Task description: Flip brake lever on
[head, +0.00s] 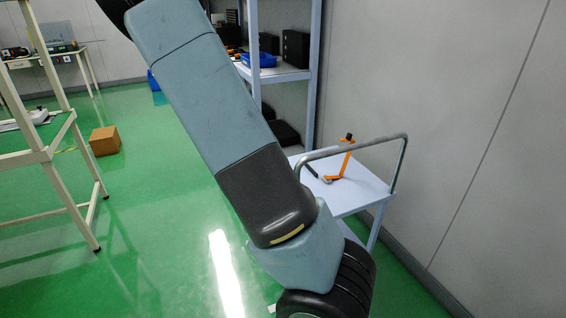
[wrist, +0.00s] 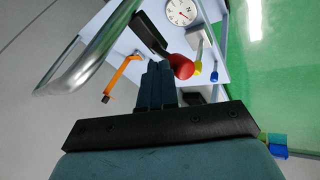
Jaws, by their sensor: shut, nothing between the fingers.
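An orange lever-like piece (head: 341,163) with a black knob stands on the light blue cart (head: 361,190); the wrist view shows the orange piece (wrist: 124,72) left of my gripper. A black bar (wrist: 148,35) runs just beyond the fingers, with a red ball (wrist: 181,66) to their right. I cannot tell for sure which is the brake lever. My gripper (wrist: 160,68) is shut and empty, its tips pointing towards the bar and ball; I cannot tell whether they touch. The gripper is not visible in the head view.
The cart's grey metal handle (head: 352,146) arches above its top; it passes close at left in the wrist view (wrist: 92,58). A round white dial (wrist: 181,12) lies beyond. A grey wall (head: 470,120) stands right of the cart. Green floor (head: 150,230) is open to the left.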

